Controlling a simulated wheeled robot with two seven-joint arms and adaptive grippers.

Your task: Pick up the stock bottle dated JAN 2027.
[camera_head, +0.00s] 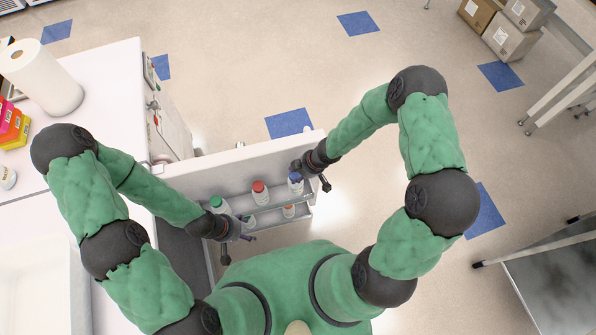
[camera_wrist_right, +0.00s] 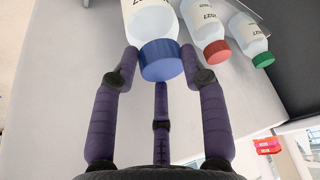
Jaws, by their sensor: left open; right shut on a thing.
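A white bottle with a blue cap (camera_head: 294,178) stands at the right end of the upper shelf. My right gripper (camera_head: 301,178) is shut on it; in the right wrist view the fingers (camera_wrist_right: 162,85) flank the blue cap (camera_wrist_right: 160,60). Its label is cut off at the top of that view, and I cannot read the whole date. A red-capped bottle (camera_head: 259,188) and a green-capped bottle (camera_head: 218,204) stand further left; they also show in the right wrist view, red (camera_wrist_right: 209,38) and green (camera_wrist_right: 251,40). My left gripper (camera_head: 240,240) is open and empty, below the green-capped bottle.
The bottles stand in a pull-out rack (camera_head: 235,175) with a tall back panel. A lower shelf holds an orange-capped bottle (camera_head: 289,211). A white counter (camera_head: 110,90) with a paper roll (camera_head: 40,77) is at the left. Open floor (camera_head: 260,60) lies beyond the rack.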

